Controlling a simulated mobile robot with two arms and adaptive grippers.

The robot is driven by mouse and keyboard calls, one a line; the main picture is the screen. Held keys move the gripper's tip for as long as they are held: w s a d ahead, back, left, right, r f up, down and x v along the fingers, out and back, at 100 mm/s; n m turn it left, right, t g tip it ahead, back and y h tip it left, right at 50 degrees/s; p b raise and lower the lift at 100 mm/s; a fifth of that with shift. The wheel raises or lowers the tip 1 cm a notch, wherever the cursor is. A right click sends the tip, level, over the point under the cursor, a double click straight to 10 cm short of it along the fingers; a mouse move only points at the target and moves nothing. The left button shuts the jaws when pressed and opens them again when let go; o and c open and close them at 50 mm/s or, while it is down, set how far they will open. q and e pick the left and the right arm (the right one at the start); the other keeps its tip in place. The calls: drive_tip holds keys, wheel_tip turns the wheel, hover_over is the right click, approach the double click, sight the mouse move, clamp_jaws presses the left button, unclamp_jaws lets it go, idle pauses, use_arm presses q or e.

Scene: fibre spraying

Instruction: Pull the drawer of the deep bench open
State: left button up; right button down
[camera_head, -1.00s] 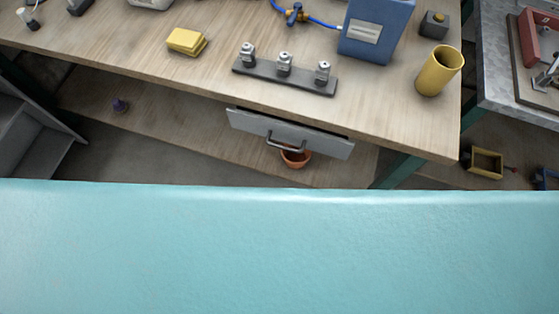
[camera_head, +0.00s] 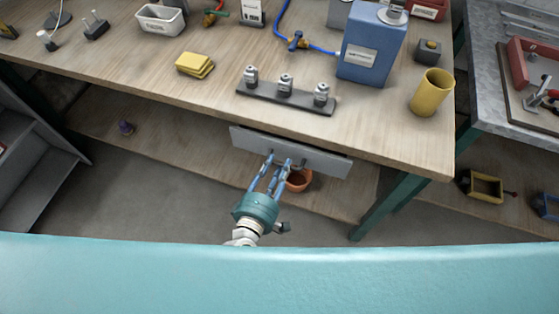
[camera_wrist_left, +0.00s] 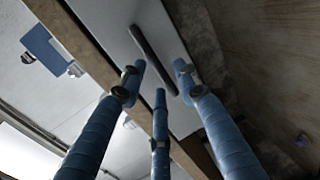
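The deep bench (camera_head: 385,130) has a pale wooden top, and a grey drawer (camera_head: 325,162) hangs under its front edge. The drawer looks shut or nearly so. My left gripper (camera_head: 279,160), with blue fingers, is just in front of the drawer and hides much of its handle. In the left wrist view the dark bar handle (camera_wrist_left: 150,55) runs across the pale drawer front (camera_wrist_left: 115,30). The open left fingers (camera_wrist_left: 162,75) spread on both sides of the handle's near end; I cannot tell whether they touch it. My right gripper is not in view.
An orange pot (camera_head: 299,181) stands on the lower shelf below the drawer. A green bench leg (camera_head: 385,207) is to the right. Above, a rack with metal parts (camera_head: 286,98), a blue canister (camera_head: 372,45) and a yellow cup (camera_head: 432,92) stand on the top.

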use_arm(q)
drive_tip(key=shift+x, duration=1.2)
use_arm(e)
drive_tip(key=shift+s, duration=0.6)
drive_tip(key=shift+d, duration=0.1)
use_arm(q)
clamp_jaws()
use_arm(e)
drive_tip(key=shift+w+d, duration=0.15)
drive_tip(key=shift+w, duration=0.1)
use_arm(q)
drive_tip(key=shift+s, duration=0.15)
